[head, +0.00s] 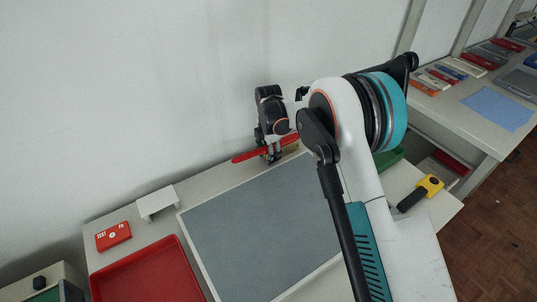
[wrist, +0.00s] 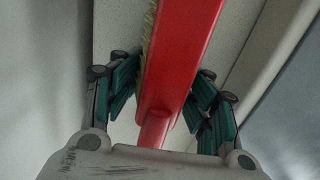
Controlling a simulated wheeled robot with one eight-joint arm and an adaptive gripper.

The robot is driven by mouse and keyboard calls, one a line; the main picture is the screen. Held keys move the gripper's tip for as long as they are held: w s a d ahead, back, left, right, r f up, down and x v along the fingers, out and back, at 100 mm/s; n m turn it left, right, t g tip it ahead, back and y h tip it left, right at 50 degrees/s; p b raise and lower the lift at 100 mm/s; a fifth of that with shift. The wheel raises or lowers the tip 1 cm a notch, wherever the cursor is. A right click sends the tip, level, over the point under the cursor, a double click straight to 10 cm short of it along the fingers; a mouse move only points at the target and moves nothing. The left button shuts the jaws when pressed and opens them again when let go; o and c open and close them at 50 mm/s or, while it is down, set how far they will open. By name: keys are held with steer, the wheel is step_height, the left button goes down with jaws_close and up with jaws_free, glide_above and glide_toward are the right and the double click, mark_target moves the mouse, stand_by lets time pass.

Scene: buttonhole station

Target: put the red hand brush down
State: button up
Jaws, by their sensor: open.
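The red hand brush (head: 245,156) lies at the back edge of the table, behind the grey mat, in the head view. In the wrist view the brush (wrist: 185,50) runs between the fingers, with pale bristles (wrist: 149,25) along its left side. My gripper (head: 272,156) points down over the brush; it also shows in the wrist view (wrist: 163,85). Its fingers are open, one set on each side of the brush. I cannot tell whether a finger touches it. The gripper and arm hide part of the brush in the head view.
The grey mat (head: 250,225) fills the table's middle and is bare where visible. A red tray (head: 150,270), a small red box (head: 113,236) and a white stand (head: 157,203) are to the left. A yellow-and-black tool (head: 421,193) lies right of my arm. The wall is close behind.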

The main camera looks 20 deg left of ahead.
step_height(320, 180, up, 13)
steer(key=p, duration=0.3)
steer(key=shift+p, duration=0.3)
